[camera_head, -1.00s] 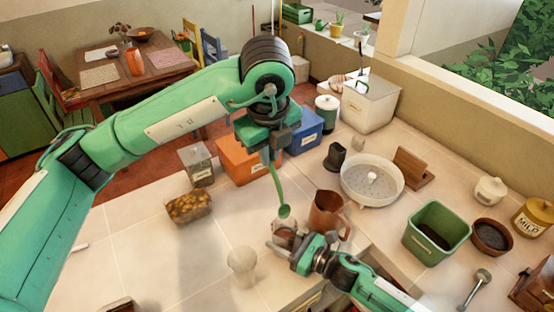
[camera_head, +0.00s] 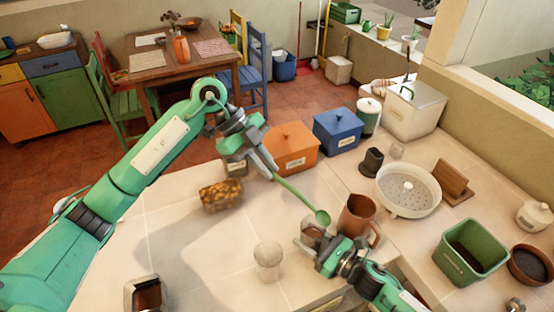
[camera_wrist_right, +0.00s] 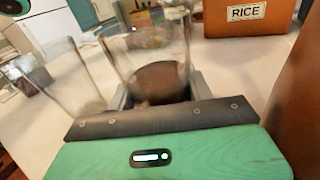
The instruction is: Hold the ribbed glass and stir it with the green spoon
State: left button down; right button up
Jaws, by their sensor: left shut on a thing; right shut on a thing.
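My left gripper (camera_head: 266,165) is shut on the handle end of the green spoon (camera_head: 297,194). The spoon slants down to the right, its bowl close to the rim of the ribbed glass (camera_head: 311,232) in the head view; I cannot tell whether it touches. No spoon shows inside the glass in the right wrist view. My right gripper (camera_head: 316,246) is shut around this glass, which stands upright. In the right wrist view the clear glass (camera_wrist_right: 150,45) sits between the fingers with dark brown content low inside.
A copper mug (camera_head: 357,213) stands just right of the held glass. Another clear glass (camera_head: 268,256) stands to its left. An orange box (camera_head: 291,150), a blue box (camera_head: 338,131) and a food container (camera_head: 221,195) stand farther back. The counter's left part is mostly clear.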

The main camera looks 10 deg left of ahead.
pick_arm(q)
jog(key=w+a+f+n+h, duration=0.1)
jog(key=a+f+n+h, duration=0.2)
jog(key=a+f+h, duration=0.2)
jog(key=shift+a+n+g+h, duration=0.3)
jog(key=shift+a, duration=0.15)
jog(key=shift+w, duration=0.1)
pick_arm(e)
jog(key=o, duration=1.3)
jog(key=v, duration=1.2)
